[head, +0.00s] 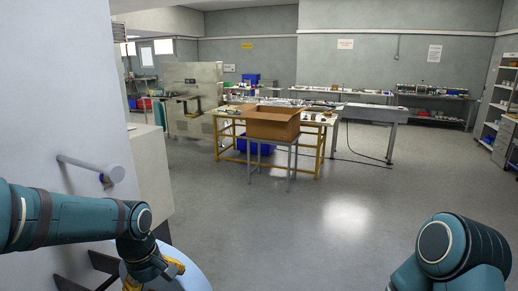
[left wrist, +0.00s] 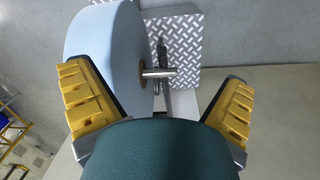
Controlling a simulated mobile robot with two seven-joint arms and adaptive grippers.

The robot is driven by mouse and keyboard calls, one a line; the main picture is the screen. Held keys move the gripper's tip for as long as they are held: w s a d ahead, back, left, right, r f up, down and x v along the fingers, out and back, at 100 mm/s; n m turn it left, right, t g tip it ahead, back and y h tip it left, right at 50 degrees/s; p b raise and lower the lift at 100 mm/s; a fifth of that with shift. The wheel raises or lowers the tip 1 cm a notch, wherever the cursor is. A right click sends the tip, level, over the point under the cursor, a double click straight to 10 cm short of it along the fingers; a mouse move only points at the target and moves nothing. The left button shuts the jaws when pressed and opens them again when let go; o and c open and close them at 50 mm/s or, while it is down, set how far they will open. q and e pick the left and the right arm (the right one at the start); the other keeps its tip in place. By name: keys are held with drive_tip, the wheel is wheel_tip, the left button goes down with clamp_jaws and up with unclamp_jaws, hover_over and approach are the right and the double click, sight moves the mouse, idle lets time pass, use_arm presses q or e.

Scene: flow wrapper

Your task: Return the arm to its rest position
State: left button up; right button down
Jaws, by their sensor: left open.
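My left arm reaches in from the left in the head view, bent down at the wrist. My left gripper (head: 153,276) is low in that view, in front of a pale blue roll (head: 194,274). In the left wrist view my left gripper (left wrist: 160,85) has its yellow fingers wide apart with nothing held between them. Beyond them, the roll (left wrist: 100,35) sits on a metal spindle (left wrist: 158,73), partly behind the left finger. My right arm shows only a teal link at the lower right of the head view; its gripper is out of view.
A pale wall panel (head: 60,100) with a round-ended rod (head: 112,173) stands close by my left arm. A diamond-plate panel (left wrist: 187,45) is behind the roll. An open cardboard box (head: 272,124) rests on a stand ahead. The floor in the middle and right is clear.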

use_arm(q)
drive_tip(key=s+d+f+m+h+b, duration=0.1)
drive_tip(key=s+d+f+m, duration=0.1)
drive_tip(key=f, duration=0.8)
drive_tip(key=s+d+f+m+t+h+b, duration=0.1)
drive_tip(key=s+d+f+m, duration=0.2)
drive_tip(key=f, duration=0.8)
drive_tip(key=s+d+f+m+h+b, duration=0.1)
drive_tip(key=s+d+f+m+b, duration=0.1)
drive_tip(key=s+d+f, duration=0.4)
wheel_tip(320, 180, down, 5)
drive_tip(key=shift+s+d+f+m+t, duration=0.1)
drive_tip(key=shift+s+d+m+t, duration=0.2)
drive_tip(key=shift+d+m, duration=0.45)
use_arm(e)
drive_tip(key=f, duration=0.4)
drive_tip(key=shift+s+a+f, duration=0.15)
drive_tip(key=shift+s+f, duration=0.05)
drive_tip(key=shift+s, duration=0.1)
use_arm(q)
drive_tip(key=shift+w, duration=0.1)
use_arm(e)
drive_tip(key=shift+w, duration=0.1)
